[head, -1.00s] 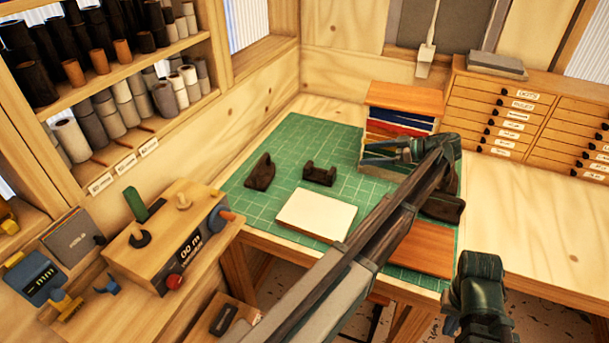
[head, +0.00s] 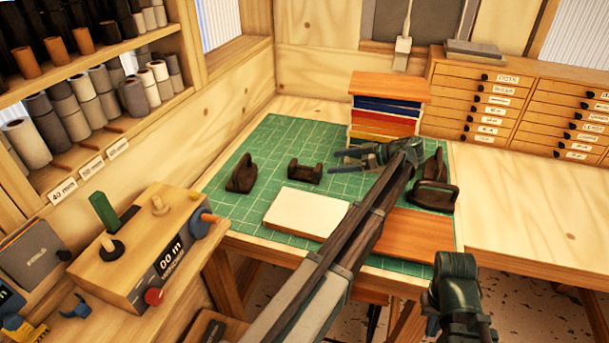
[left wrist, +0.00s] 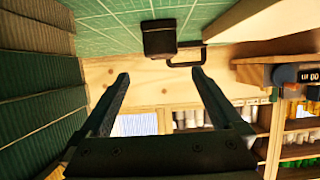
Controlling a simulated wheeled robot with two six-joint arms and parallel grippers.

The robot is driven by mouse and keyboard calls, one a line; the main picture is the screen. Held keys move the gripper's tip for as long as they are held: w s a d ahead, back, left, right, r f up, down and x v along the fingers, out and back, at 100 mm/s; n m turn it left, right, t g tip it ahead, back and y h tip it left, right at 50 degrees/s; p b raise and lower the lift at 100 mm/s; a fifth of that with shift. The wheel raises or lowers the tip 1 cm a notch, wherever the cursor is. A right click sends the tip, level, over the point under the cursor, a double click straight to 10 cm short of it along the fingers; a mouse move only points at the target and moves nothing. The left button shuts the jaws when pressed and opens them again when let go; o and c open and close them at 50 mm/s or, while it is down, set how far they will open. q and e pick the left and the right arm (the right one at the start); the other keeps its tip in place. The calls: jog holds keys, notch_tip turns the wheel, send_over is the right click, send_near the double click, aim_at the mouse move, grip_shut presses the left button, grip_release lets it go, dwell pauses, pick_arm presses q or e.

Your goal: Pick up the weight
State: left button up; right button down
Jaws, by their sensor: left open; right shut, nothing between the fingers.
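Several dark brown weights with handles lie on the green cutting mat (head: 262,150). One weight (head: 304,171) stands near the mat's middle, another (head: 242,174) to its left, and two more, one with a bar handle (head: 436,195), lie right of my left gripper. My left gripper (head: 345,160) is open and empty above the mat, its fingers pointing left. In the left wrist view a dark block (left wrist: 159,38) with a thin handle lies beyond the open fingertips (left wrist: 160,75), apart from them. My right gripper (head: 460,318) is shut and empty at the lower right, off the table's front edge.
A white pad (head: 305,212) and an orange-brown board (head: 420,235) lie on the mat's front. A rack of coloured sheets (head: 385,118) stands behind my left gripper. A wooden control box (head: 140,245) is at the left. The table at the right (head: 520,200) is clear.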

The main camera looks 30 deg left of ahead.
aim_at(305, 167)
pick_arm(q)
jog(key=b+x, duration=0.2)
jog(key=x, duration=0.4)
jog(key=shift+s+f, duration=0.1)
jog(key=shift+f, duration=0.1)
jog(key=shift+a, duration=0.5)
jog(key=shift+f+b+x, duration=0.2)
jog(key=shift+b+x, duration=1)
jog(key=shift+x, duration=1.4)
jog(key=shift+s+d, duration=0.15)
grip_shut()
jog(key=shift+r, duration=0.1)
